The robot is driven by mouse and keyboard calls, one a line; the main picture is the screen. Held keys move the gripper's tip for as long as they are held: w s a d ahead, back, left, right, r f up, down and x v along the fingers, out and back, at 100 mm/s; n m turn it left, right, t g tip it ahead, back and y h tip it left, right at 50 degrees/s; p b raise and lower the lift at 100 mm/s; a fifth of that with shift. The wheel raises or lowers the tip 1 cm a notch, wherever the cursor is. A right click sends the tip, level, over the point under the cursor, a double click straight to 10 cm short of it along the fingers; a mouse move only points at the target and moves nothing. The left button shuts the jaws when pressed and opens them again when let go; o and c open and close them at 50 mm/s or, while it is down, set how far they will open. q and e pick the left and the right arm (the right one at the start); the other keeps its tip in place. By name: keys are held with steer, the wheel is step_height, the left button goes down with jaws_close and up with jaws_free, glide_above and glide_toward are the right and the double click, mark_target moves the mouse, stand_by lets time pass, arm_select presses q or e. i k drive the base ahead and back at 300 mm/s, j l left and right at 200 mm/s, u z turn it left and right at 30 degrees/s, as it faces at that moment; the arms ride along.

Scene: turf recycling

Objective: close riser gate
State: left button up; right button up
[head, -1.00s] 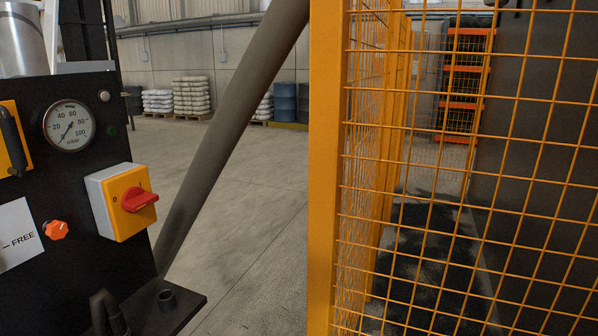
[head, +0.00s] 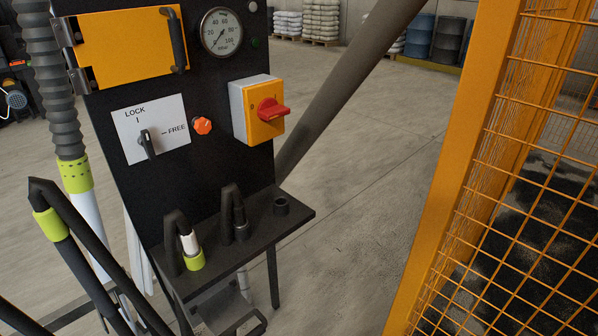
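No part is labelled as the riser gate. A yellow hinged flap (head: 125,45) with a black handle (head: 175,40) is on the black panel (head: 105,125) at upper left. Its grey hinges are on its left edge, and it looks about flat against the panel. Below it, a small black lever (head: 148,145) on a white LOCK/FREE plate (head: 175,135) points roughly up and down. A ribbed grey hose (head: 52,85) runs down left of the panel. Neither of my grippers can be made out in the head view.
A round gauge (head: 221,32), an orange knob (head: 203,125) and a red rotary switch (head: 272,110) are on the panel. A black shelf (head: 300,215) juts out below. A yellow mesh fence (head: 520,190) stands at right. Open concrete floor (head: 350,220) lies between.

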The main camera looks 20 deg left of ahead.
mark_target(227, 310)
steer(key=u, duration=1.15)
